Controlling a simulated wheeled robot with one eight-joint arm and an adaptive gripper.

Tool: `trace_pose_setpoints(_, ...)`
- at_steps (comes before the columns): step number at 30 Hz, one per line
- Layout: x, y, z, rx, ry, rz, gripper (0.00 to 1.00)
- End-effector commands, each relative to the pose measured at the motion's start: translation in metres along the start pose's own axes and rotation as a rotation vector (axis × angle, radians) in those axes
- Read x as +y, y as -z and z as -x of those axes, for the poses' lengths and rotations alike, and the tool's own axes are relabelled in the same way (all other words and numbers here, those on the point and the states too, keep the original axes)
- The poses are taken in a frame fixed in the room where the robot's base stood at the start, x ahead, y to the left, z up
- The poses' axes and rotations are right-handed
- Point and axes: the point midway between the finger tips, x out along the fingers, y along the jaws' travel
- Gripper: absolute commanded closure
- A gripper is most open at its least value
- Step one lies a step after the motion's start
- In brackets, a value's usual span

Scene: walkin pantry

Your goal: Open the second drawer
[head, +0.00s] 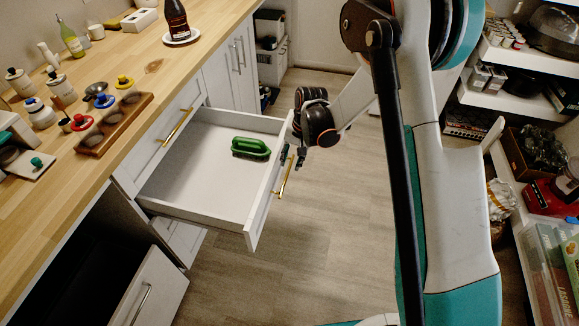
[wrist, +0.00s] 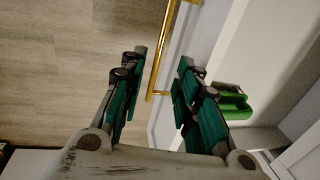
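A white drawer (head: 190,185) stands pulled far out from the counter in the head view. A green brush (head: 251,148) lies inside it, and the brush also shows in the wrist view (wrist: 232,101). The drawer's front carries a gold bar handle (head: 286,176), which shows in the wrist view (wrist: 163,50) too. My gripper (head: 292,155) is at the drawer's front near the handle. In the wrist view its fingers (wrist: 158,90) are spread apart, with the handle's end and the drawer's front edge between them. Contact with the handle cannot be told.
Another front with a gold handle (head: 176,127) is closed under the wooden counter (head: 140,75). A panel with a silver handle (head: 141,303) stands out at the lower left. Loaded shelves (head: 505,55) line the right side. Bare floor (head: 320,220) lies right of the drawer.

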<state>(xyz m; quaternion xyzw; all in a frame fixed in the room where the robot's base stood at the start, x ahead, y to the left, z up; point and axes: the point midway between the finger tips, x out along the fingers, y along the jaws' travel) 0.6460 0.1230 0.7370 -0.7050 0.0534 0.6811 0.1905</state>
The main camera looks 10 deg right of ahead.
Motion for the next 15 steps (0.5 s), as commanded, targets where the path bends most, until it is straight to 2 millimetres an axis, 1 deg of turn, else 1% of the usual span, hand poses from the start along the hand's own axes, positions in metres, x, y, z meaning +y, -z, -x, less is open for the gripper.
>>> trace_pose_setpoints(1, 0.000, 0.000, 0.010, 0.000, 0.000, -0.001, 0.70)
trace_pose_setpoints(6, 0.000, 0.000, 0.033, 0.000, 0.000, 0.000, 0.70)
trace_pose_setpoints(10, 0.000, 0.000, 0.043, 0.000, 0.000, 0.000, 0.70)
trace_pose_setpoints(15, 0.000, 0.000, 0.046, 0.000, 0.000, 0.000, 0.70)
